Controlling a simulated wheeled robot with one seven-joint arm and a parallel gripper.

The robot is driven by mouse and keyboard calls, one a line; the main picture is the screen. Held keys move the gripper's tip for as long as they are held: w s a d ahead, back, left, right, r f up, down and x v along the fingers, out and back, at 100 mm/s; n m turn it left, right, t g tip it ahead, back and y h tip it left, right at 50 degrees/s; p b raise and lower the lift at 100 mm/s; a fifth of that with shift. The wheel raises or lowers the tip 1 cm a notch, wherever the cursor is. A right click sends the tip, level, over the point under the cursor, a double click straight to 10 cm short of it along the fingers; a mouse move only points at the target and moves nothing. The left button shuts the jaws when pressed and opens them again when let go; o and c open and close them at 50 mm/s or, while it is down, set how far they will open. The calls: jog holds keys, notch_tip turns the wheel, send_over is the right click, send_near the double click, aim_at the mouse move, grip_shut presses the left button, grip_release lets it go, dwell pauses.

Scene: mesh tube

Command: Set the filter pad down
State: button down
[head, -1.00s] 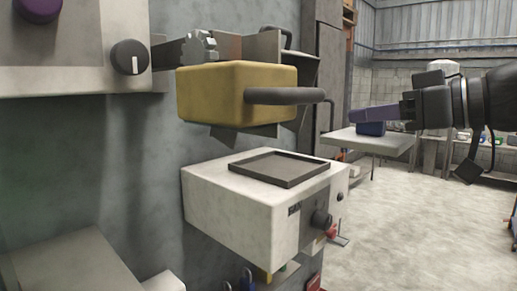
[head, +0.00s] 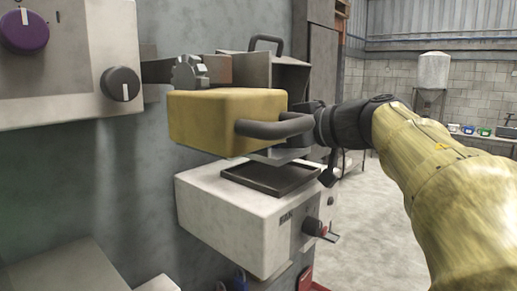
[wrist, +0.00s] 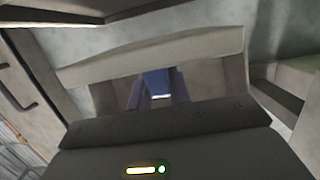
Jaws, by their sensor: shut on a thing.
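The filter pad is a flat pale grey plate with a dark blue grip block. In the head view, a slice of the pad (head: 283,155) shows below the yellow press head (head: 205,122), over the dark shallow tray (head: 272,192). It looks held above the tray, apart from it. In the wrist view, my gripper (wrist: 158,97) is shut with its purple fingers on both sides of the blue block (wrist: 157,82).
The tray sits on a white machine box (head: 240,215) with knobs on its front. The press head and its handle (head: 275,126) leave only a low gap above the tray. A control panel (head: 70,70) stands at the left. The floor at right is open.

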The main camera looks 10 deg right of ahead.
aim_at(272, 150)
jog(key=shift+f, duration=0.2)
notch_tip(272, 150, down, 3)
jog(key=shift+r, duration=0.2)
jog(key=shift+w+a+f, duration=0.1)
jog(key=shift+w+f, duration=0.05)
jog(key=shift+f, duration=0.3)
jog(key=shift+f, duration=0.15)
jog(key=c, duration=1.3)
grip_release()
jog(key=shift+r, duration=0.2)
jog(key=b+v, duration=0.2)
jog(key=v, duration=1)
